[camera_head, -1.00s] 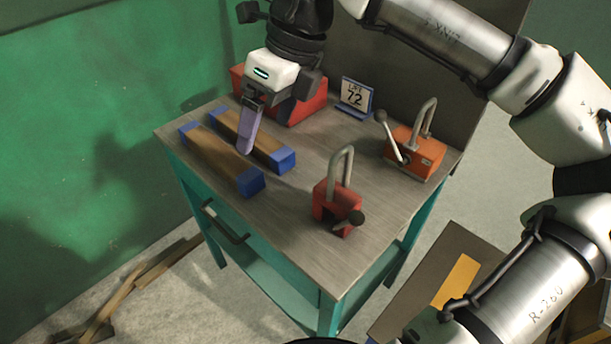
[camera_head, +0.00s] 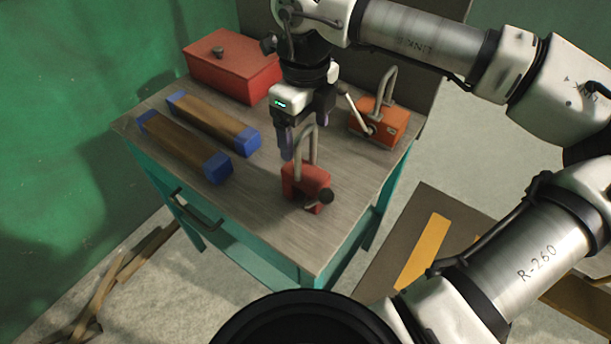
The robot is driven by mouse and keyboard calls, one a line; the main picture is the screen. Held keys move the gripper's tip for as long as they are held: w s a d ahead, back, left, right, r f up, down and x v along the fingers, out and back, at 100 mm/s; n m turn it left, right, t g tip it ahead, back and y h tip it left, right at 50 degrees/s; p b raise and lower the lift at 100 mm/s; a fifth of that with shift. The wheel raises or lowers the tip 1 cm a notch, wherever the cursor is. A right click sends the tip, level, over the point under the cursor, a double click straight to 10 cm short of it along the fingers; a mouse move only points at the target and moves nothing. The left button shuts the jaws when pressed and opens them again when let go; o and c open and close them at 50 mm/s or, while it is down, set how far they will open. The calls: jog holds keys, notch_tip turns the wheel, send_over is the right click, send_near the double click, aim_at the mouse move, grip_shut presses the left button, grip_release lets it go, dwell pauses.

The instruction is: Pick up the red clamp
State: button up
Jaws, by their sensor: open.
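The red clamp (camera_head: 306,180) stands on the workbench (camera_head: 255,215) near its front right part. It has a red block body, a grey loop handle on top and a dark knob at its lower right. My gripper (camera_head: 303,145) points down with its purple-grey fingers just behind and above the clamp, at the height of the loop handle in the picture. It is open and holds nothing. Whether the fingers touch the handle cannot be told from this view.
An orange clamp-like device (camera_head: 379,122) with a loop handle and a lever stands right behind. Two wooden bars with blue ends (camera_head: 190,147) lie at left. A red box (camera_head: 232,70) stands at the back. The bench's front strip is clear.

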jog(key=p, duration=0.1)
send_over(305, 171)
notch_tip(305, 171, down, 4)
jog(key=shift+f, duration=0.1)
jog(key=shift+w, duration=0.1)
grip_shut()
dwell(0.4)
